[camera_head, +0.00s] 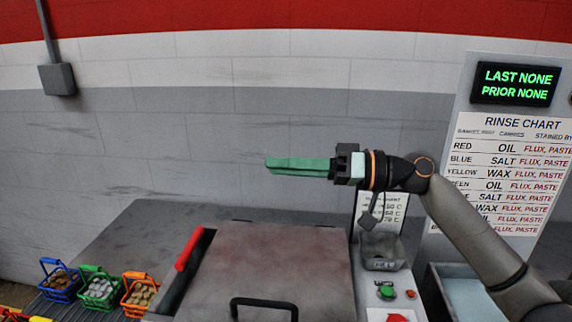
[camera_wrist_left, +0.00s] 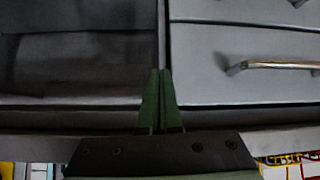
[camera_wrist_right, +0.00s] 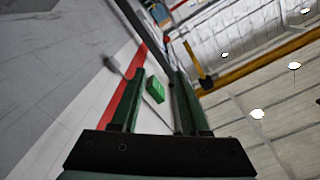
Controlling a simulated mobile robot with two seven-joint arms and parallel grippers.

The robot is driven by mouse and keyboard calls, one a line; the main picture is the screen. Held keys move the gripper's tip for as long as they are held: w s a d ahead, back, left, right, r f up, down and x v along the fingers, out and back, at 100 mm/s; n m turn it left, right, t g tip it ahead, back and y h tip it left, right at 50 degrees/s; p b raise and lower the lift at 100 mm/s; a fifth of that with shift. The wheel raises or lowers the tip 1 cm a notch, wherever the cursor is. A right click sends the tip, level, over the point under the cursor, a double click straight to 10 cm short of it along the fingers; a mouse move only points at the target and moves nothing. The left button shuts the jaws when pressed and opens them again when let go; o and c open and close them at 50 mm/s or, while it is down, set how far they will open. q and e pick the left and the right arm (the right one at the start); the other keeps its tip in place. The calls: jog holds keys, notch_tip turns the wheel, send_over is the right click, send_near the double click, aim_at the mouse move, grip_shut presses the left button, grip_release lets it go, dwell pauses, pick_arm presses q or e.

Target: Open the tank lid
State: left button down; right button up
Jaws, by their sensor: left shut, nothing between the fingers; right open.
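The tank lid (camera_head: 270,265) is a flat, stained metal plate lying over the tank in the lower middle of the head view. A black bar handle (camera_head: 264,303) stands at its near edge. My right gripper (camera_head: 268,164) is in the air above and beyond the lid, touching nothing, with its fingers pointing left. In the right wrist view its green fingers (camera_wrist_right: 155,82) are apart and empty. My left gripper (camera_wrist_left: 160,72) shows only in the left wrist view. Its fingers are together with nothing between them, in front of grey drawer fronts.
A red grip (camera_head: 190,249) lies along the lid's left side. Blue, green and orange baskets (camera_head: 100,289) of small pieces stand to the left. A control panel (camera_head: 390,292) with a green button is right of the lid. A rinse chart board (camera_head: 515,150) stands at the right.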

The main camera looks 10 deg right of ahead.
grip_shut()
dwell(1.2)
jog(key=c, duration=0.7)
grip_release()
jog(key=o, duration=0.7)
jog(key=shift+d, duration=0.1)
jog(key=b+v, duration=0.4)
jog(key=v, duration=0.8)
jog(key=shift+d, duration=0.2)
jog(key=shift+s, duration=0.1)
